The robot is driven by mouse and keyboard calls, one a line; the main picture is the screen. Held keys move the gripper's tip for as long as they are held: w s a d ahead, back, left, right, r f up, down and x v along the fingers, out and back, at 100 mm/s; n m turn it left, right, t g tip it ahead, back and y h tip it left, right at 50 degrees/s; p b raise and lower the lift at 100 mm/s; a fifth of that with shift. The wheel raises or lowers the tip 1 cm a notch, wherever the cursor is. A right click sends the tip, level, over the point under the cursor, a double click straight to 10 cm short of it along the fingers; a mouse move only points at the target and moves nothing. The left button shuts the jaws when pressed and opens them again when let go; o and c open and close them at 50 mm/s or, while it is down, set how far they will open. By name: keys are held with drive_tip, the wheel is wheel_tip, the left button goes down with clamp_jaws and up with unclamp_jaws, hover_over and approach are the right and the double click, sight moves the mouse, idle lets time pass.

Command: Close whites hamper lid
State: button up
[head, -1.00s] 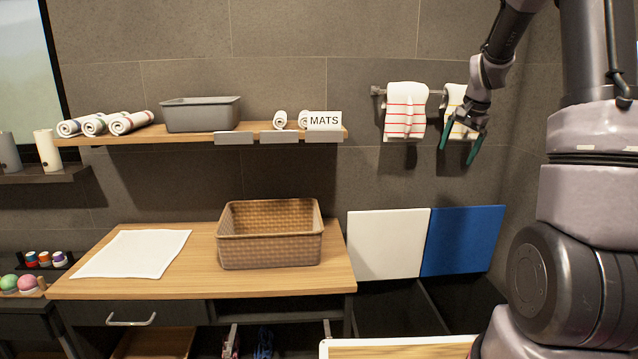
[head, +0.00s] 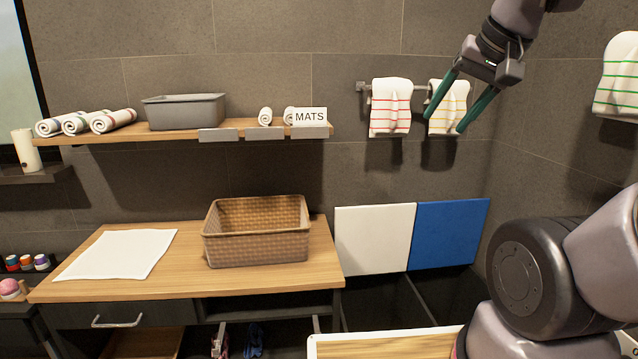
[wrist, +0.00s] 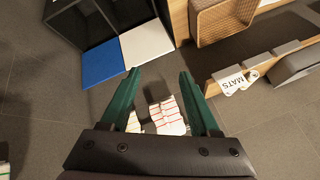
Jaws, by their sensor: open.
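The white hamper lid (head: 374,241) stands raised against the wall, right of the wooden counter, with the dark open hamper (head: 375,305) below it. A blue lid (head: 449,235) stands raised beside it on the right. In the wrist view, the white lid (wrist: 147,39) and the blue lid (wrist: 103,64) lie beyond my fingertips. My gripper (head: 457,108) is open and empty, high above the lids in front of the hanging towels; its green fingers also show in the wrist view (wrist: 158,80). It touches neither lid.
A wicker basket (head: 257,232) and a white cloth (head: 118,254) rest on the counter (head: 190,275). Striped towels (head: 390,107) hang on a rail above the lids. A wall shelf (head: 180,134) holds rolled towels, a grey bin and a MATS sign. A wood-topped surface (head: 385,345) is in front.

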drive_tip(key=w, duration=0.4)
drive_tip(key=shift+w+d+r, duration=0.15)
drive_tip(key=shift+d, duration=0.2)
clamp_jaws()
drive_tip(key=n+h, duration=0.2)
drive_tip(key=n, duration=0.3)
hover_over(381, 202)
drive_tip(key=s, duration=0.8)
drive_tip(key=shift+g, duration=0.3)
drive_tip(key=f, duration=3.4)
drive_tip(key=shift+s+a+f, duration=0.1)
drive_tip(key=shift+s+a, duration=0.05)
drive_tip(key=shift+a, duration=0.1)
drive_tip(key=x, duration=0.9)
drive_tip(key=shift+a+f, duration=0.2)
drive_tip(key=shift+f, duration=0.05)
